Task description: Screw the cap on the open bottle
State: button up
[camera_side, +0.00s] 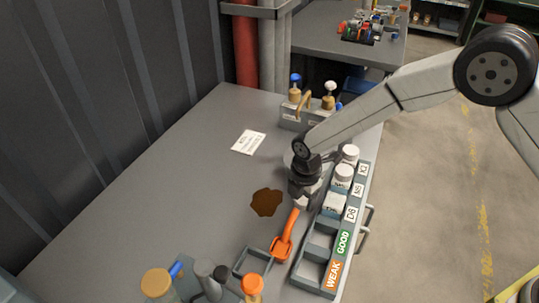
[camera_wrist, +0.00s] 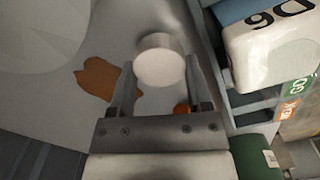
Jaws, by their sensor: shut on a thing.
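My gripper (camera_side: 304,194) is over the table, left of the rack's D6 slot. It is shut on a white round cap (camera_wrist: 160,60), which sits between the fingertips in the wrist view. In the side view the cap shows as a small white patch (camera_side: 300,203) under the fingers. A white bottle (camera_side: 333,204) stands in the rack by the D6 label, close to the right of my gripper. It also fills the upper right of the wrist view (camera_wrist: 278,62). Its mouth is not clear. Two other white bottles (camera_side: 343,174) (camera_side: 349,153) stand behind it with white tops.
The rack (camera_side: 308,271) has empty front slots marked GOOD and WEAK. A brown spill (camera_side: 266,202) lies left of my gripper and an orange scoop (camera_side: 283,243) in front. A caddy (camera_side: 291,118) stands behind. The table's left middle is mostly clear, with a paper card (camera_side: 248,142).

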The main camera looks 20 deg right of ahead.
jog(key=shift+r, duration=1.9)
notch_tip(320, 180, up, 13)
send_near(335, 196)
jog(key=shift+f, duration=1.25)
jog(key=shift+f, duration=0.15)
jog(key=shift+f, duration=1.75)
jog(key=shift+f, duration=1)
dwell(1.0)
